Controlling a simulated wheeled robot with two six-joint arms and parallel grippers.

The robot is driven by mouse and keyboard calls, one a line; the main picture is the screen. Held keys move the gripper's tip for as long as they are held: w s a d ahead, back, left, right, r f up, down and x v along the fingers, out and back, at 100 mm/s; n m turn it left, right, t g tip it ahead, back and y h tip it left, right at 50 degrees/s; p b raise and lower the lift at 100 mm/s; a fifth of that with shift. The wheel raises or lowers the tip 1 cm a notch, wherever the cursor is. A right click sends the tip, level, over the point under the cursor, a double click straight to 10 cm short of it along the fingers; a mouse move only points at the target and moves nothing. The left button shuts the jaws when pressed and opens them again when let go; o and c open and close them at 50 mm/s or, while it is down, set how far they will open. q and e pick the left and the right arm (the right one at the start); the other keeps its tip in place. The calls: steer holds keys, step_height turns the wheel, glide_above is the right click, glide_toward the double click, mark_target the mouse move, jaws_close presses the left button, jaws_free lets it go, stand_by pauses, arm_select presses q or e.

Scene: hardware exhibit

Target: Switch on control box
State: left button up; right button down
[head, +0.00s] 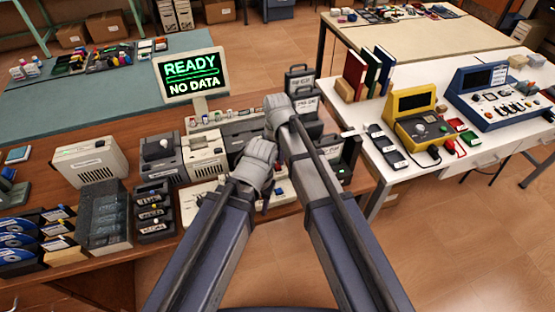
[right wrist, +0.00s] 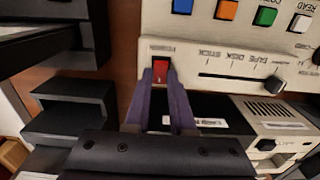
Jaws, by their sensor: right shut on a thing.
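The cream control box (head: 195,206) lies on the brown desk, largely covered by my arms in the head view. In the right wrist view the control box (right wrist: 205,50) shows a row of coloured buttons, a slider marked TAPE, DISK, STICK, and a red rocker switch (right wrist: 160,67). My right gripper (right wrist: 164,80) has its purple fingers on either side of the switch, shut on it. The right fingertips are hidden behind my arm in the head view. My left arm reaches over the desk beside the right one; its gripper jaws are hidden.
A monitor (head: 190,75) reading READY, NO DATA stands behind the box. Cream and dark devices, including a cream drive unit (head: 205,155), crowd the desk. A white table (head: 385,178) on the right holds a yellow device (head: 412,105) and a blue one.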

mark_target(277, 165)
steer(key=c, duration=0.8)
jaws_free()
steer(key=shift+o, duration=0.2)
steer(key=shift+r, duration=0.1)
step_height(277, 165, up, 8)
steer(key=p, duration=0.7)
steer(key=shift+f+p, duration=0.2)
steer(key=shift+p, duration=0.2)
